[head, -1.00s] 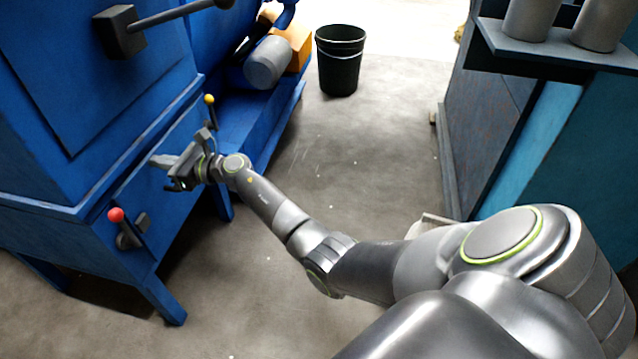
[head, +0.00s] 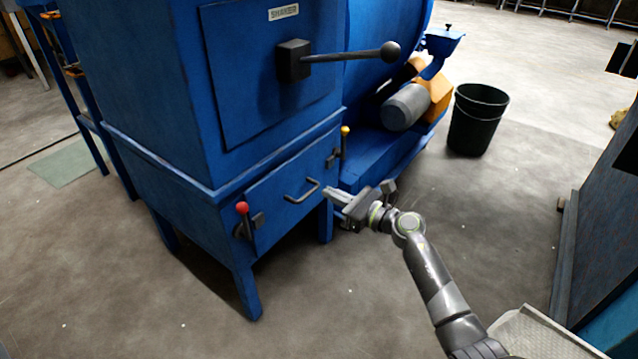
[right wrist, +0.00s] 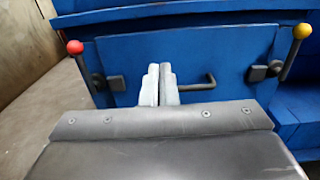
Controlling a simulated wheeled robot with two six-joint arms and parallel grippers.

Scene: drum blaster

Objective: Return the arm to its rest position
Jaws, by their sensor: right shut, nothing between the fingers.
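My right gripper (head: 338,197) is in front of the blue machine's lower panel, to the right of the panel's bar handle (head: 302,191) in the head view. Its two fingers are together and empty. In the right wrist view the shut fingertips (right wrist: 159,84) point at the blue panel, with the bar handle (right wrist: 198,86) behind and to their right. They look apart from the handle, but the exact gap is hard to tell. My right arm reaches in from the lower right of the head view. My left gripper is not in view.
The blue machine (head: 150,90) has a red-knobbed lever (head: 242,208), a yellow-knobbed lever (head: 345,131) and a long black lever (head: 350,55). A black bin (head: 476,120) stands on the floor behind. A dark cabinet (head: 600,200) is at the right. Floor between is clear.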

